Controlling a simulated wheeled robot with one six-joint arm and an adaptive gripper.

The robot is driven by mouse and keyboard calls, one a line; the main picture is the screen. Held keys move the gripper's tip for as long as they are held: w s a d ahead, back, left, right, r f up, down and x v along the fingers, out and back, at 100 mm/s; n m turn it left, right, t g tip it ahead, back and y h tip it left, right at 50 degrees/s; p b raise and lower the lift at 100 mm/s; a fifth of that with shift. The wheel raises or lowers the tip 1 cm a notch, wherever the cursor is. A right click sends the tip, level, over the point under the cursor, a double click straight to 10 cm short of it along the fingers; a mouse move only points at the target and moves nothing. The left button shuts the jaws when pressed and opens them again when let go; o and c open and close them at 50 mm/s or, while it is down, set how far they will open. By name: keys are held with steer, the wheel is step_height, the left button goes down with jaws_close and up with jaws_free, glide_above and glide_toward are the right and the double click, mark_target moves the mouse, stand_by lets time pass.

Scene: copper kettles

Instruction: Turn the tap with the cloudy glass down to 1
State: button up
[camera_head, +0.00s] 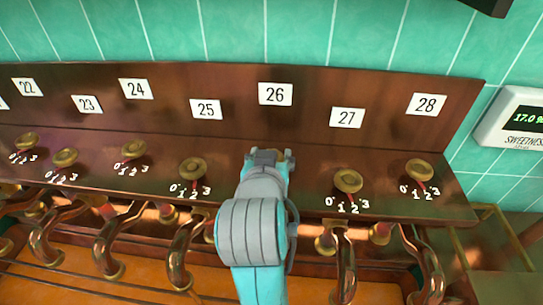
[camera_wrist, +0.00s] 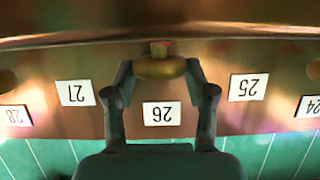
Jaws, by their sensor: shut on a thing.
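My gripper (camera_head: 268,157) is at the tap under label 26 (camera_head: 276,94), and my arm hides that tap and its number scale in the head view. In the wrist view, which is upside down, my gripper (camera_wrist: 160,70) is shut on the brass tap knob (camera_wrist: 160,69), one finger on each side. A small red mark shows beside the knob; its setting cannot be read. Other brass knobs with 0 to 3 scales stand under labels 25 (camera_head: 193,168) and 27 (camera_head: 348,181). No glass, cloudy or clear, shows in either view.
More knobs stand under labels 22, 23, 24 (camera_head: 134,149) and 28 (camera_head: 419,169). Curved copper spouts (camera_head: 345,265) hang below the shelf edge. A sweetness display (camera_head: 515,118) reading 17.0 % is on the tiled wall at right. The knobs beside my gripper stand apart from it.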

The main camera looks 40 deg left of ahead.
steer(key=shift+m+h, duration=0.4)
steer(key=o, duration=1.2)
steer(key=shift+c, duration=0.2)
steer(key=v, duration=1.2)
steer(key=shift+s+f, duration=0.15)
steer(key=shift+s, duration=0.05)
